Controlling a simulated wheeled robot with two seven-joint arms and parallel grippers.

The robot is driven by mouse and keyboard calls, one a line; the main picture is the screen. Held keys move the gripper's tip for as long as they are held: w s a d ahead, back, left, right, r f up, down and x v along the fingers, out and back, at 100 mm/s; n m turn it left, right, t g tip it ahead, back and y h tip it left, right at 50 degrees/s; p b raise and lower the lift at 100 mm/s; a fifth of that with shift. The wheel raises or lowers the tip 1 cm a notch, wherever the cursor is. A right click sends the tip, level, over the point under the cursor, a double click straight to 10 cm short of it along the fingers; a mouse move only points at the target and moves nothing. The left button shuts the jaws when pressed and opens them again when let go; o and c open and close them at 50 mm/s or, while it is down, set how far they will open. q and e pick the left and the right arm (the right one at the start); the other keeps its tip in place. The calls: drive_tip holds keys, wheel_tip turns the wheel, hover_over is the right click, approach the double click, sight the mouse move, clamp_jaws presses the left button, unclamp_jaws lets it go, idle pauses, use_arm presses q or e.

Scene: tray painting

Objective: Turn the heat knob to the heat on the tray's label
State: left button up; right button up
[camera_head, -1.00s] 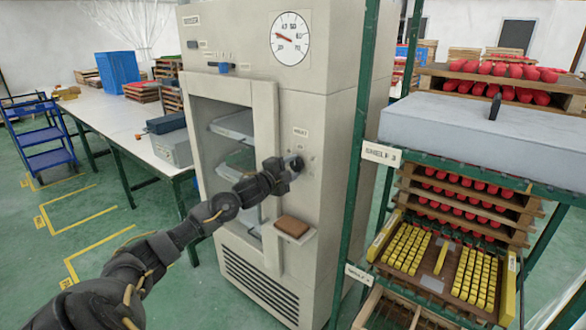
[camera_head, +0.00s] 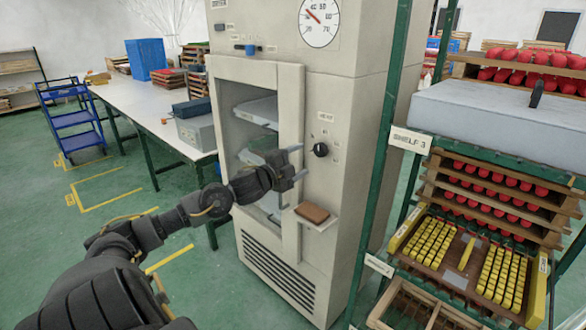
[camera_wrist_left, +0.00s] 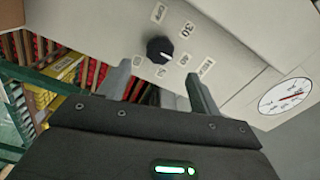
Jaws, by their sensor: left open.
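The heat knob (camera_head: 320,150) is a small black dial on the front of the beige oven cabinet (camera_head: 345,100), under a HEAT label (camera_head: 326,116). In the left wrist view the knob (camera_wrist_left: 159,48) has a white pointer mark and several number labels around it, among them 30 and 40, and one reading OFF. My left gripper (camera_head: 297,162) is open and empty, to the left of the knob and apart from it. In the left wrist view its two fingers (camera_wrist_left: 158,88) stand either side below the knob. The tray (camera_head: 470,255) with yellow pieces sits on the rack; I cannot read a heat on it.
A round gauge (camera_head: 319,22) is on the cabinet above. A small shelf with a brown pad (camera_head: 312,212) juts out below the knob. A green rack post (camera_head: 388,130) stands to the right. The long table (camera_head: 150,120) is at the left.

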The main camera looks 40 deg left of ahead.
use_arm(q)
drive_tip(key=shift+s, duration=1.25)
drive_tip(key=shift+d, duration=0.1)
